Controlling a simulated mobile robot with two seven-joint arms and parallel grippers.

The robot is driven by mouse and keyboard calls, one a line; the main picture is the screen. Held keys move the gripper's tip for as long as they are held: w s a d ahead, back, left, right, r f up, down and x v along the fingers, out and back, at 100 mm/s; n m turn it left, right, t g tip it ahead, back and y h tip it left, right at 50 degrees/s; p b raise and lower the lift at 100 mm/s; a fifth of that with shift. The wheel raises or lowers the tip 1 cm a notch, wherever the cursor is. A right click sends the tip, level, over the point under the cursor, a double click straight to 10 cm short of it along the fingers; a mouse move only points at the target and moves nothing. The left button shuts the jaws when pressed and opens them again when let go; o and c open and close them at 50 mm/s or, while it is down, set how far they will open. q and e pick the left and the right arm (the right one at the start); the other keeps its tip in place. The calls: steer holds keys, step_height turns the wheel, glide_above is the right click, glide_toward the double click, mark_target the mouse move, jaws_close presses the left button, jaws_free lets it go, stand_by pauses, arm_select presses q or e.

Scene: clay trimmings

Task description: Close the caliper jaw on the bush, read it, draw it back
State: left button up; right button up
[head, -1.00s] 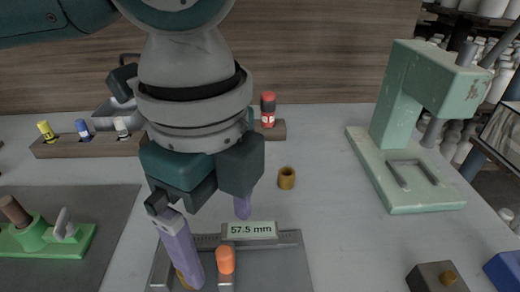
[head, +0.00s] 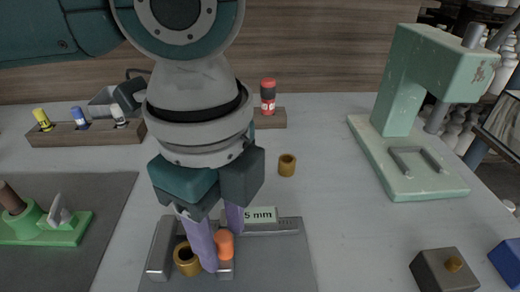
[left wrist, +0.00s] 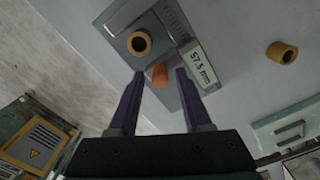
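The caliper (head: 160,248) lies flat, with a fixed jaw at its left and a sliding jaw (head: 226,270) carrying an orange knob (head: 224,246). Its display (left wrist: 198,64) reads 57.5 mm in the left wrist view; my gripper partly hides it in the head view. The brass bush (head: 187,260) stands between the jaws, near the fixed one, with space between it and the sliding jaw. My left gripper (left wrist: 159,73) is open, its purple fingers on either side of the knob with gaps visible in the left wrist view. My right gripper is out of view.
A green fixture (head: 50,228) is at left. A wooden rack (head: 85,134) with small bottles is behind.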

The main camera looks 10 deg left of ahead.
arm_select(q)
jaws_close()
steer(key=shift+s+a+p, duration=0.2)
steer(key=shift+a+p, duration=0.45)
steer(key=shift+a, duration=0.1)
steer(key=shift+s+a+p, duration=0.2)
steer(key=shift+a+p, duration=0.4)
steer(key=shift+a, duration=0.1)
stand_by(1.0)
steer(key=shift+c, duration=0.4)
jaws_free()
steer(key=shift+a, duration=0.1)
steer(key=o, duration=0.9)
steer(key=shift+c, duration=0.2)
step_height(320, 180, up, 8)
steer(key=p, duration=0.9)
